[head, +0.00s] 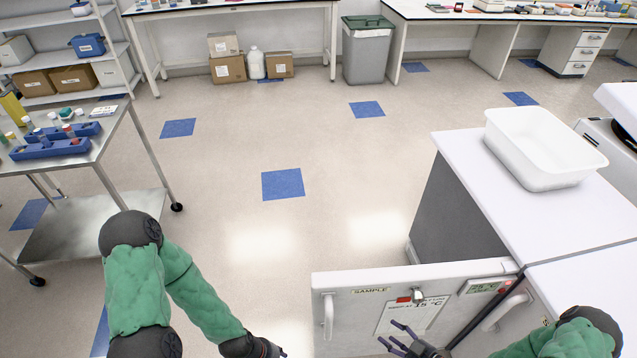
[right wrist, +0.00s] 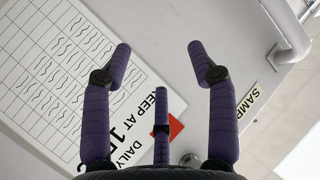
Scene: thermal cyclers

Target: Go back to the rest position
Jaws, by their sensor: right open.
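My right gripper (head: 390,335) is open and empty in front of a white door (head: 350,281) labelled SAMPLE, at the bottom right of the head view. In the right wrist view its purple fingers (right wrist: 159,52) are spread apart. The door's paper sheet (right wrist: 50,75) and label (right wrist: 250,103) show behind them, with nothing between the fingers. I cannot tell the exact gap to the door. My left arm reaches down from the left in the head view. Its dark gripper (head: 266,349) is partly cut off by the bottom edge, so its fingers are unclear.
The door sticks out into the aisle, with a handle (head: 328,316) at its left end. A white tub (head: 545,150) stands on the right counter (head: 480,165). A steel cart (head: 105,135) with blue racks (head: 55,141) is at left. The floor between is clear.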

